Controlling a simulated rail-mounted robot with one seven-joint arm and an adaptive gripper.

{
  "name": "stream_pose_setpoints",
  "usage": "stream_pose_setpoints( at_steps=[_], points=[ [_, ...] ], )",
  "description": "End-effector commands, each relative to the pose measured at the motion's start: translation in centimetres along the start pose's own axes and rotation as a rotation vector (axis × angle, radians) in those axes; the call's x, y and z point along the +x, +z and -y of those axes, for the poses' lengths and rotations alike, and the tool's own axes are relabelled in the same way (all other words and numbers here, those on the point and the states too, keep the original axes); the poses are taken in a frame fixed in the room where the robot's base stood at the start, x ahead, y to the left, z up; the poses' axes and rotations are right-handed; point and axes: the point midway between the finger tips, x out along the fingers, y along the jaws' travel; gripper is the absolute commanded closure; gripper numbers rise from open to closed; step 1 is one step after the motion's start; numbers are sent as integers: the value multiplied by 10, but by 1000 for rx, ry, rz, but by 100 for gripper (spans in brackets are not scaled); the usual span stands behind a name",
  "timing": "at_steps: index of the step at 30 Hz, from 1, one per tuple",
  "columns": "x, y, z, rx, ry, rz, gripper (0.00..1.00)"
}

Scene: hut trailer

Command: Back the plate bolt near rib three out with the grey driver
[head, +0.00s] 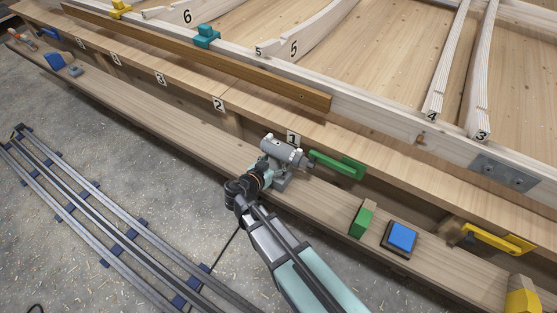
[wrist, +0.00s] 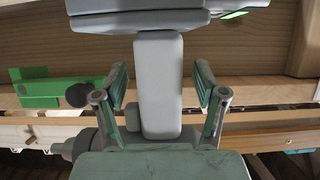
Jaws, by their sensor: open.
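The grey driver (head: 284,150) stands at the middle of the low wooden ledge in the head view, below the number 1 label. In the wrist view its pale grey handle (wrist: 158,75) lies between my two fingers. My gripper (wrist: 161,103) is open around the handle, with a visible gap on each side. In the head view my gripper (head: 262,172) is at the driver, partly merged with it. The grey metal plate (head: 505,173) is on the frame's front rail at the right, near rib three (head: 482,75). Its bolts are too small to tell apart.
A green clamp (head: 340,164) sits just right of the driver; it also shows in the wrist view (wrist: 36,88). Further right are a green block (head: 362,220), a blue-topped box (head: 400,237) and a yellow clamp (head: 490,239). The ledge left of the driver is largely clear.

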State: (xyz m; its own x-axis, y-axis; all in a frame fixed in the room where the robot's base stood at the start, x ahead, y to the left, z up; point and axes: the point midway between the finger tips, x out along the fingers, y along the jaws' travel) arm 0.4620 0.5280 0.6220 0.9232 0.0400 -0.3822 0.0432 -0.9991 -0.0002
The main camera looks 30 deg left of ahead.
Motion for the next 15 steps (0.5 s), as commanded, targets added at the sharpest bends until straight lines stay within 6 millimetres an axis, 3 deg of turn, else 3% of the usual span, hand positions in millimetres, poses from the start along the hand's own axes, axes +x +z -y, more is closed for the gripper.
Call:
stream_pose_setpoints(
  at_steps=[1, 7, 15],
  points=[
    [0, 0, 0, 0, 0, 0, 29],
    [0, 0, 0, 0, 1, 0, 100],
    [-1, -1, 0, -1, 1, -2, 100]
  ],
)
